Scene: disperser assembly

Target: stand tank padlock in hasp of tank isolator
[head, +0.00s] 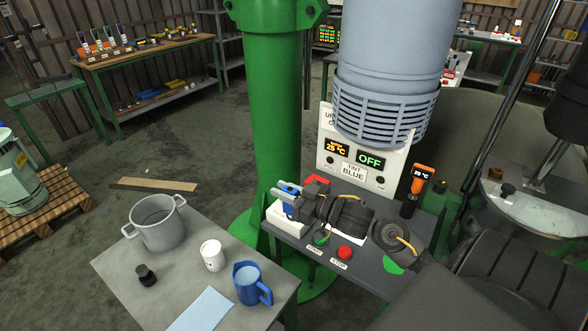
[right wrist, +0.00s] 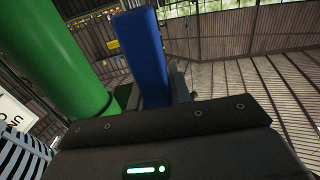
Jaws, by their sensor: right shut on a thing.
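My right gripper (head: 284,197) reaches in from the right over the left end of the control panel. It is shut on a blue padlock (head: 289,210). In the right wrist view the padlock's blue body (right wrist: 146,55) stands up large between the fingers. Its shackle cannot be made out. A white box (head: 291,222), which looks like the tank isolator, sits on the panel just below the padlock. The gripper and padlock cover much of it, so I cannot tell the hasp or whether the padlock touches it. My left gripper is not in view.
The dark panel (head: 333,254) carries a red button (head: 345,252) and labels. An orange-topped handheld meter (head: 423,178) stands at its right. A grey table (head: 125,263) at front left holds a pot (head: 158,226), white cup (head: 212,256) and blue jug (head: 250,284). A green column (head: 272,110) rises behind.

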